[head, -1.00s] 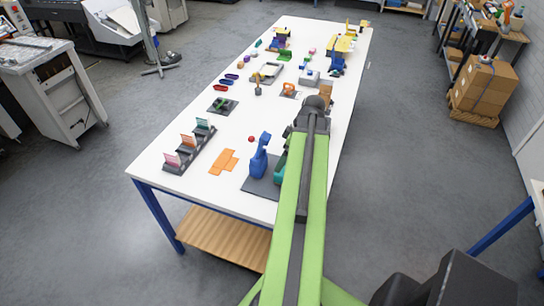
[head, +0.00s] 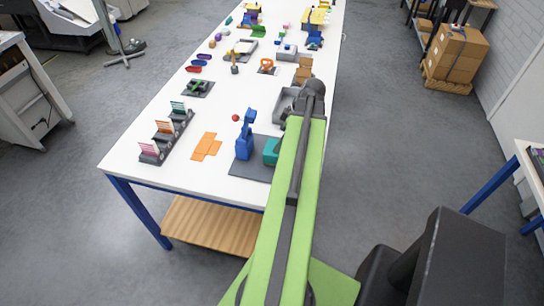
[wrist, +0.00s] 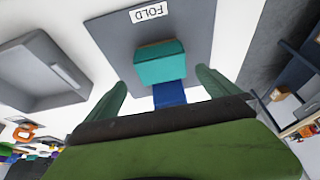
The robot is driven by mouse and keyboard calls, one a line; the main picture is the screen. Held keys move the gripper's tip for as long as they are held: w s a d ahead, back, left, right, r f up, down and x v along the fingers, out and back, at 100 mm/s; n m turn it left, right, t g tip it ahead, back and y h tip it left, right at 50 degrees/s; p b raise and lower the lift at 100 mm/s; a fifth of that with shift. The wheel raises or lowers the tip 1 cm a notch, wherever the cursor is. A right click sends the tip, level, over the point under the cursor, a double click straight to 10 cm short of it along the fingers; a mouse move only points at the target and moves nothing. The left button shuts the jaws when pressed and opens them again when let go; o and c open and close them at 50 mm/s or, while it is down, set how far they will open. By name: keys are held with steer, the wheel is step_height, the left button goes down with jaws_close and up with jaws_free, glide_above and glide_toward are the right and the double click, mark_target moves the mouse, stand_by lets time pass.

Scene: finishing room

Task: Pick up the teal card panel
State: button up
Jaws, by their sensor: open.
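A teal block-like piece (head: 271,151) is on a dark grey mat (head: 243,171) at the near right of the white table, partly hidden by my arm in the head view. The wrist view shows this teal piece (wrist: 160,64) on the mat marked FOLD, with a blue part (wrist: 169,94) against it. My gripper (wrist: 160,80) is open, its two green fingers on either side of the teal piece in the picture. I cannot tell its height above the piece. A smaller teal-green card (head: 178,107) stands in the dark rack (head: 178,127).
A blue upright piece (head: 244,142) stands on the mat beside the teal piece. A flat orange piece (head: 206,147) lies to its left. A grey tray (wrist: 40,71) shows left in the wrist view. White table surface (head: 195,170) near the front is clear.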

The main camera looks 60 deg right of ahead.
mark_target(273, 147)
steer(key=b+x, duration=0.1)
steer(key=x, duration=0.1)
steer(key=shift+w+f, duration=0.1)
steer(key=shift+f, duration=0.25)
steer(key=shift+r, duration=0.1)
steer(key=b+x, duration=0.4)
steer(key=x, duration=0.1)
steer(key=shift+w+a+b, duration=0.2)
steer(key=shift+b, duration=0.1)
steer(key=shift+r, duration=0.1)
steer(key=c, duration=1.1)
